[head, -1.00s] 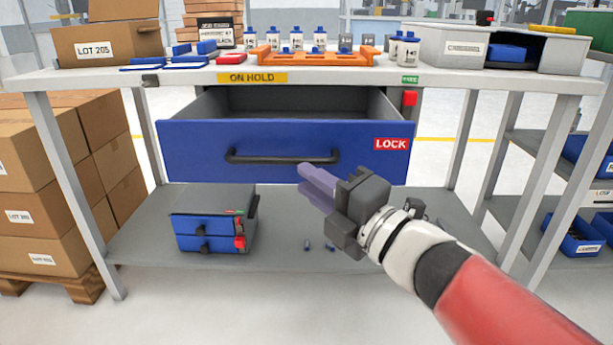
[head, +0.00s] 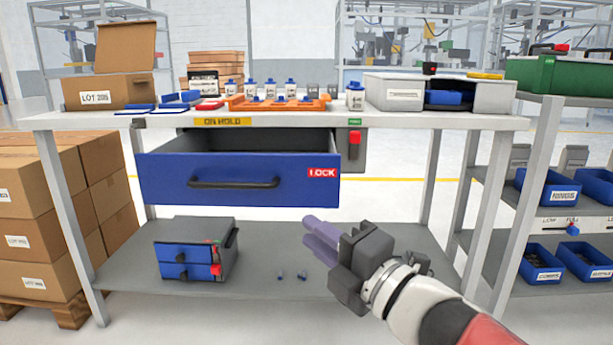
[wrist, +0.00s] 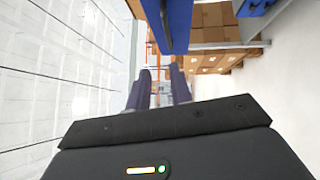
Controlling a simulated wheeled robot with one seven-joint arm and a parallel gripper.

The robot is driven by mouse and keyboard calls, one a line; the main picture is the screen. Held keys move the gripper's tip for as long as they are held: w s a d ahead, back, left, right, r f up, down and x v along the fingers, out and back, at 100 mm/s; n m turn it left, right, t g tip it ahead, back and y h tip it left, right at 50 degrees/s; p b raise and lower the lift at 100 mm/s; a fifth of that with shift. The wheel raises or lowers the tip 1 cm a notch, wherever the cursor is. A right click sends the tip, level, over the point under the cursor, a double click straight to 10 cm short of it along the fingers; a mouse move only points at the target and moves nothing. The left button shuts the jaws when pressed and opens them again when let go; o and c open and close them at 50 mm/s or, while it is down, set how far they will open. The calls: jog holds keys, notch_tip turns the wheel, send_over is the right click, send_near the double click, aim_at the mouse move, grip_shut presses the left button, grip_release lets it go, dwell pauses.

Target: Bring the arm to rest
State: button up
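My gripper (head: 312,231) is in front of the bench, to the right of and a little below the blue drawer front (head: 235,172). Its two purple fingers point away from me and to the left, with nothing held. In the wrist view the fingers (wrist: 160,76) stand apart with a clear gap between them. The blue drawer with the black handle (head: 233,183) and a red LOCK label is pulled out under the bench top. My gripper does not touch the handle. A blue panel edge, probably the drawer, shows at the top of the wrist view (wrist: 178,25).
The bench top (head: 420,121) carries white bottles, an orange rack (head: 280,104) and boxes. A small blue-drawer cabinet (head: 195,248) stands on the lower shelf, with two small blue items beside it. Cartons (head: 40,215) are stacked left; shelves with blue bins (head: 545,190) stand right.

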jog(key=w+d+f+m+h+p, duration=0.15)
jog(key=d+m+h+p, duration=0.45)
jog(key=d+m+h, duration=1)
jog(key=s+a+f+m+g+y+p, duration=0.1)
jog(key=s+f+m+g+p, duration=0.1)
jog(key=s+m, duration=0.4)
jog(key=s+a+f+m+g+y+p, duration=0.1)
jog(key=s+a+f+m+g+p, duration=0.1)
jog(key=s+f+m+g, duration=0.3)
jog(key=shift+s+m+g+y, duration=0.4)
jog(key=shift+s+g, duration=0.55)
jog(key=shift+g, duration=0.05)
